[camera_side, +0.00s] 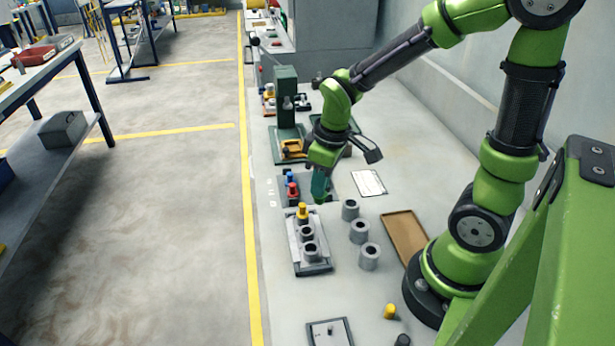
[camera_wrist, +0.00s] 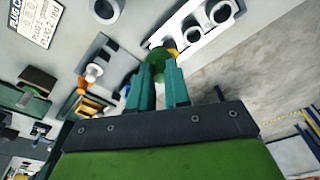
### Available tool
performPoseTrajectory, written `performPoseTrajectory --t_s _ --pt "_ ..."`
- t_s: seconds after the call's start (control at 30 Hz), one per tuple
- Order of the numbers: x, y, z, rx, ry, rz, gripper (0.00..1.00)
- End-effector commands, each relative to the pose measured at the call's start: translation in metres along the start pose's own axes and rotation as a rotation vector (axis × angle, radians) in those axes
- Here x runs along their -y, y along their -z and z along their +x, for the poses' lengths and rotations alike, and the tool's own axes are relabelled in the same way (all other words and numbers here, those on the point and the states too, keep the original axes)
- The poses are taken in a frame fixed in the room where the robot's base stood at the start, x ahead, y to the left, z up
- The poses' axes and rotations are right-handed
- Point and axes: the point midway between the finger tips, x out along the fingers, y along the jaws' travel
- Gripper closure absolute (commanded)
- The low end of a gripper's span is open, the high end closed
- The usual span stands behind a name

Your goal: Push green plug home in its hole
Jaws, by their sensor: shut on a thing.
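My gripper (camera_side: 321,188) points down over the bench, just behind the plating rack (camera_side: 325,268) in the side view. In the wrist view its teal fingers (camera_wrist: 160,82) are closed around the green plug (camera_wrist: 157,56), which shows at their tips. The rack is a pale plate on a dark base with several grey collars in a row. A yellow plug (camera_side: 302,209) stands in the collar at the far end. The two nearer collars (camera_side: 307,232) and (camera_side: 310,249) show dark open holes. The green plug is apart from these holes; its lower end is hard to see in the side view.
A grey holder (camera_side: 283,199) with red (camera_side: 292,190) and blue plugs stands left of my gripper. Loose grey collars (camera_side: 359,231) stand right of the rack, beside a brown tray (camera_side: 405,237). A green press (camera_side: 287,100) stands behind. A yellow piece (camera_side: 390,311) lies in front.

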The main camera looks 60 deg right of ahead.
Motion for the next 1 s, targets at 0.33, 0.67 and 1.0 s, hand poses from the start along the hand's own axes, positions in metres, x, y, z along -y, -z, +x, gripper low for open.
performPoseTrajectory --t_s 0.33,0.67,1.0 --pt "0.088 -0.013 -0.033 0.000 0.048 -0.302 1.00" --pt "0.094 -0.015 -0.036 0.002 0.051 -0.324 1.00" --pt "0.093 -0.018 -0.022 0.006 0.051 -0.323 1.00"
